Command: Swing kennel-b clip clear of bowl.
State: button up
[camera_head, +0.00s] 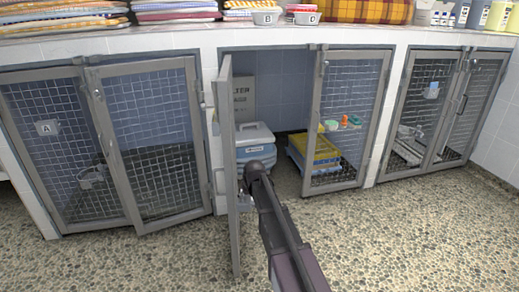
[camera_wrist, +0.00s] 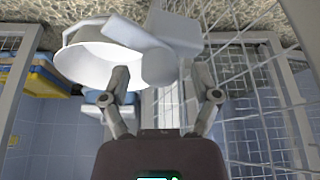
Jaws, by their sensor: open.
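In the wrist view a pale round bowl (camera_wrist: 100,62) fills the upper left, beside a wire-mesh door panel. A pale block-like piece (camera_wrist: 172,30) adjoins its upper right; I cannot tell whether this is the clip. My gripper (camera_wrist: 160,78) is open, its left finger overlapping the bowl's near edge and its right finger close to the mesh. Nothing is clearly held between the fingers. In the head view my gripper (camera_head: 255,170) is beside the opened door (camera_head: 226,170) of the middle kennel. The bowl and clip are mostly hidden there.
Inside the middle kennel are a blue-and-white carrier (camera_head: 255,145) and a yellow crate (camera_head: 325,152). Its right door (camera_head: 345,110) stands beside the opening. Folded towels (camera_head: 65,15) lie on the counter. The pebbled floor is open.

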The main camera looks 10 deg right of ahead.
jog(key=n+y, duration=0.1)
jog(key=n, duration=0.2)
jog(key=n+g+y, duration=0.1)
jog(key=n, duration=0.3)
jog(key=shift+d, duration=0.1)
jog(key=n+g, duration=0.1)
jog(key=n, duration=0.2)
jog(key=n+g+y, duration=0.1)
jog(key=n, duration=0.2)
jog(key=shift+w+g+y, duration=0.2)
jog(key=shift+g+y, duration=0.1)
jog(key=shift+s+d+r+n+p, duration=0.1)
jog(key=shift+d+r+n+p, duration=0.1)
jog(key=shift+r+p, duration=0.45)
jog(key=shift+s+d+r+n+p, duration=0.1)
jog(key=shift+d+r+p, duration=0.1)
jog(key=shift+r+p, duration=0.4)
jog(key=w+p+v, duration=0.1)
jog(key=p+v, duration=0.9)
jog(key=v, duration=0.1)
jog(key=s+a+r+m+h+p, duration=0.1)
jog(key=s+a+r+m+p, duration=0.2)
jog(key=s+r+p, duration=0.9)
notch_tip(320, 180, up, 4)
jog(key=m+p, duration=0.3)
jog(key=p, duration=0.2)
jog(key=shift+g+h, duration=0.3)
jog(key=shift+h, duration=0.1)
jog(key=shift+s+a, duration=0.1)
jog(key=shift+s, duration=0.05)
